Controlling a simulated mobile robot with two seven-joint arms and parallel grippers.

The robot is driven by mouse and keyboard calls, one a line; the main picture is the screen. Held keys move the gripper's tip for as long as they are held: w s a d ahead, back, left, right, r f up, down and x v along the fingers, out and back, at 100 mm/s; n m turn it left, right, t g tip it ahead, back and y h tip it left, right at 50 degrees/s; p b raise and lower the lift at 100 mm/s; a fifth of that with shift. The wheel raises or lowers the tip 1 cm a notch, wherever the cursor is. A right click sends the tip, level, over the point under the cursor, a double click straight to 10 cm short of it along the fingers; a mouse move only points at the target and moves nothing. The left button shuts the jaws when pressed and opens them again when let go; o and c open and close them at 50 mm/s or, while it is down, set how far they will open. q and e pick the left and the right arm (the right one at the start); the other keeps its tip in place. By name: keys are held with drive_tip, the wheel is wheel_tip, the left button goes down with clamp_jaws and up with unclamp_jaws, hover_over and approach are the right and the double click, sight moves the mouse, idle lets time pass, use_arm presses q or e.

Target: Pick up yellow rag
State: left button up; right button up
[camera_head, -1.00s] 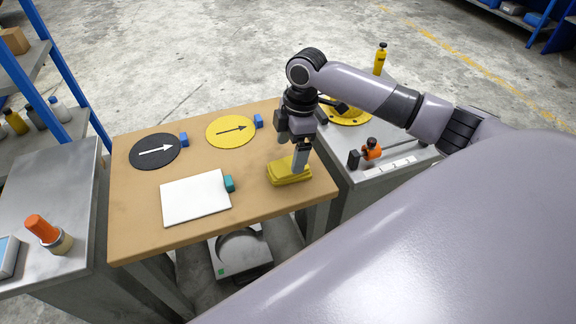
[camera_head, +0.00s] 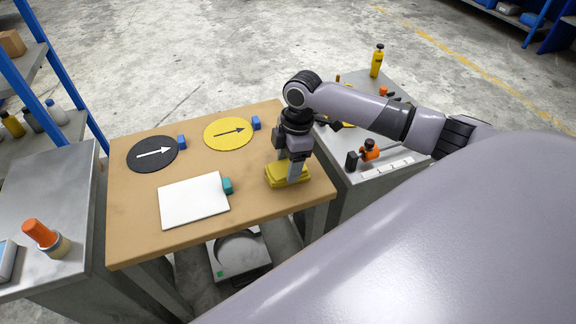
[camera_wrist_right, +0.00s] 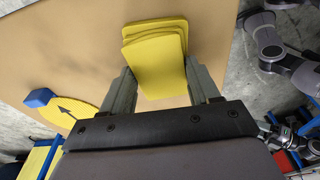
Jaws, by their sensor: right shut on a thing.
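The yellow rag (camera_head: 287,174) is a folded, layered pad at the right edge of the wooden table (camera_head: 250,222). My right gripper (camera_head: 294,173) reaches down over it with a finger on either side. In the right wrist view the rag (camera_wrist_right: 155,55) lies between the two fingers of the right gripper (camera_wrist_right: 163,88), which is shut on it. The rag appears to be still on or very near the tabletop. My left gripper is not in view.
A white board (camera_head: 193,203) with a teal block (camera_head: 227,186), a yellow disc (camera_head: 226,134) and a black disc (camera_head: 152,155) lie on the table. A grey bench (camera_head: 385,172) with an orange clamp (camera_head: 369,150) stands to the right. A grey cabinet (camera_head: 45,200) stands left.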

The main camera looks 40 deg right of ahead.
wheel_tip(320, 180, up, 20)
drive_tip(key=shift+p, duration=0.45)
drive_tip(key=shift+o, duration=1.3)
drive_tip(key=c, duration=0.3)
drive_tip(key=shift+w, duration=0.1)
